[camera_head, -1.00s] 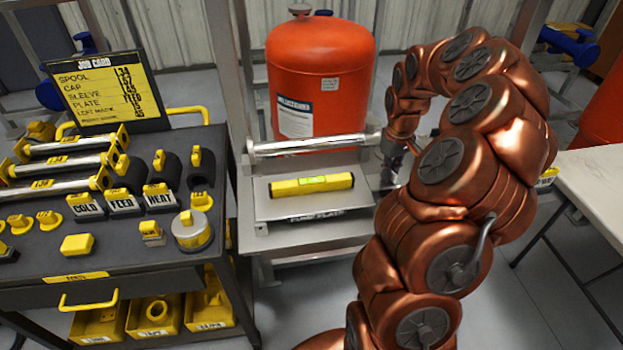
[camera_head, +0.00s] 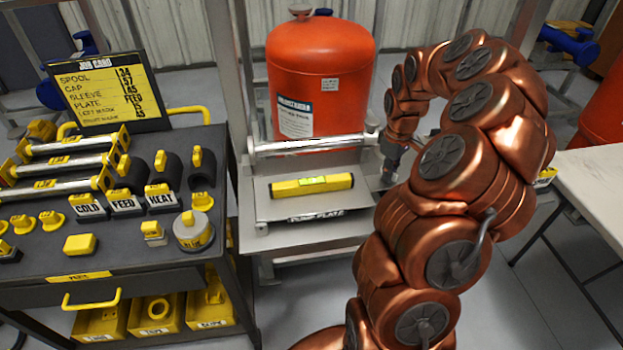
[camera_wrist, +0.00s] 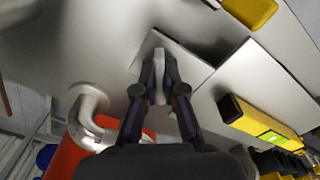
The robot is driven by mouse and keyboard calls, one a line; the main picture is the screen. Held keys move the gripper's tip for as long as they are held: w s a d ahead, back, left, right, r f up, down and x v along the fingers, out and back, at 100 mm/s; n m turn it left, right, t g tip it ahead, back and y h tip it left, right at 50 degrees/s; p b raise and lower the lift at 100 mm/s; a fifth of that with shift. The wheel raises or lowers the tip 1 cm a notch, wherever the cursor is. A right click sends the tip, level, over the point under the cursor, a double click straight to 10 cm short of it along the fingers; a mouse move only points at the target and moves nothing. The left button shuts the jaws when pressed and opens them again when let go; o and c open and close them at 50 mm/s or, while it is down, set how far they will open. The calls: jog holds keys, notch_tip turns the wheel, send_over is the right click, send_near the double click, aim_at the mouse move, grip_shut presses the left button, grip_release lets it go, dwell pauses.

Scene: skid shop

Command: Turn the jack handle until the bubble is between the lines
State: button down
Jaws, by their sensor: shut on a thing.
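A yellow spirit level (camera_head: 285,188) with a green vial (camera_head: 312,180) lies across the grey pump plate (camera_head: 280,208). The vial is too small to tell where the bubble sits against the lines. In the wrist view the level (camera_wrist: 245,117) is at the right. My gripper (camera_head: 388,172) is at the plate's right side, pointing down. In the wrist view my gripper (camera_wrist: 160,68) is shut on a small pale piece (camera_wrist: 159,60), apparently the jack handle, above a square metal surface. The fingers and arm hide most of the handle.
A metal roller bar (camera_head: 300,144) and an orange tank (camera_head: 320,85) stand behind the plate. A cart (camera_head: 130,245) with parts and a job card (camera_head: 108,92) is on the left. A pale table (camera_head: 590,180) is on the right.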

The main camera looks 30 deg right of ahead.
jog(key=shift+r+n+p, duration=0.1)
jog(key=shift+n+p, duration=0.55)
jog(key=shift+n, duration=1.05)
jog(key=shift+r+n+p, duration=0.1)
jog(key=shift+n+p, duration=0.2)
jog(key=shift+n, duration=0.2)
jog(key=shift+n+p, duration=0.45)
jog(key=shift+n, duration=0.75)
jog(key=shift+n+p, duration=0.3)
jog(key=shift+n, duration=0.3)
jog(key=c, duration=1.3)
grip_release()
jog(key=shift+o, duration=0.2)
